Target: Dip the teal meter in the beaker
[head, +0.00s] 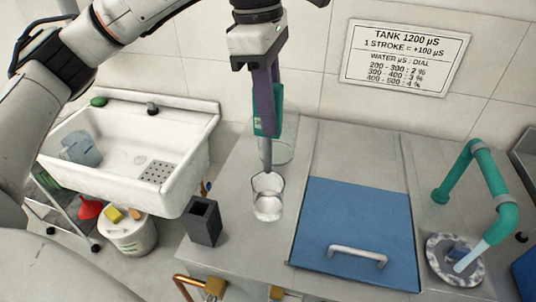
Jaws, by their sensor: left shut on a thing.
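My left gripper (266,120) comes down from the top middle, with its long dark finger in front of the teal meter (279,108). It is shut on the meter and holds it roughly upright. A clear glass beaker (267,208) stands on the grey counter directly below, with some clear liquid low inside. The lower end of the finger and meter appears at the beaker's rim; I cannot tell whether any of it is inside. The meter's lower end is partly hidden by the finger. My right gripper is not in view.
Another clear glass vessel (281,150) stands behind the beaker. A dark square holder (204,222) stands to the left. A blue lid with a handle (345,220) is on the right, beyond it a teal spout (490,180). A white sink (190,150) is at the left.

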